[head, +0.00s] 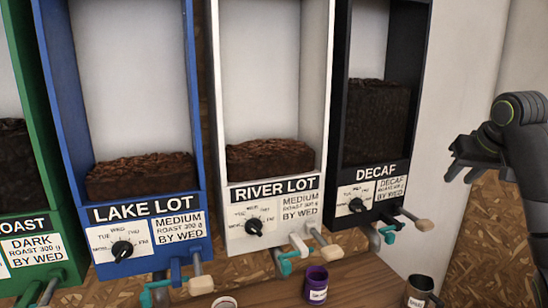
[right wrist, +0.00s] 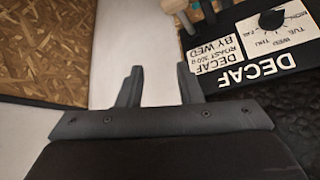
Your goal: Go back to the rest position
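My right gripper (head: 458,160) is raised at the right side of the head view, in front of the pale wall and to the right of the black DECAF bin (head: 420,80). In the right wrist view its two fingers (right wrist: 160,78) stand apart with nothing between them, so it is open and empty. The DECAF label (right wrist: 275,68) shows upside down beyond the fingers there, apart from them. My left gripper is not in view.
A blue LAKE LOT bin (head: 60,110), a white RIVER LOT bin (head: 316,100) and part of a green bin (head: 35,150) stand in the row. Levers stick out below.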

